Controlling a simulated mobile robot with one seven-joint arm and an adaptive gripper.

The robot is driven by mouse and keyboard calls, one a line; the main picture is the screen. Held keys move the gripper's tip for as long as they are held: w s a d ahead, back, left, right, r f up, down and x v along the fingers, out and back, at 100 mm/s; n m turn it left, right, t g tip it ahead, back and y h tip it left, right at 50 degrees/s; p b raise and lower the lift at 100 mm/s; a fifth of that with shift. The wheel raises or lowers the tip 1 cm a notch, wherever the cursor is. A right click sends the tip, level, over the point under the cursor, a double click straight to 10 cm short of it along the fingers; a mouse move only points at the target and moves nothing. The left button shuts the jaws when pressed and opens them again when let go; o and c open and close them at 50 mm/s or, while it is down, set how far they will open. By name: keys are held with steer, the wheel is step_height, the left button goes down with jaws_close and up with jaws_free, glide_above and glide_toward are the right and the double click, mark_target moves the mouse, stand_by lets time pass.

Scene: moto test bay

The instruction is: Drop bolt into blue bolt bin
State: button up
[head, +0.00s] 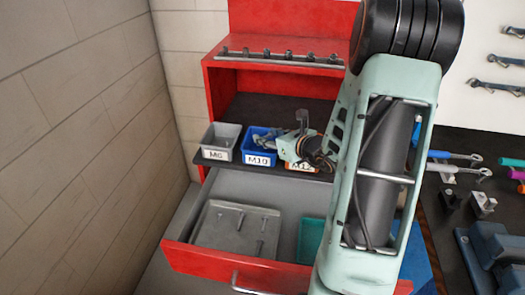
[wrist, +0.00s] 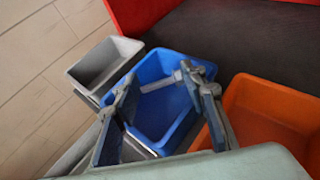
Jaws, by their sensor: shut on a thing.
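The blue bolt bin (head: 251,158), labelled M10, stands between a grey bin and an orange bin. In the wrist view the blue bin (wrist: 158,65) opens below my gripper. My gripper (head: 268,138) is over the blue bin in the head view. In the wrist view my gripper (wrist: 160,82) has its fingers apart, with a small grey bolt (wrist: 163,82) held across between the fingertips. The bolt is above the bin's opening; its height over the floor of the bin is hard to tell. In the head view the bolt cannot be made out clearly.
The grey bin (head: 221,139) is left of the blue bin; the orange bin (wrist: 270,112) is right of it, mostly hidden by my arm in the head view. Below, an open red drawer (head: 215,260) holds a grey tray (head: 213,240) with several bolts. A red shelf rises behind.

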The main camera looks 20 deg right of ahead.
steer(key=o, duration=1.2)
steer(key=v, duration=1.2)
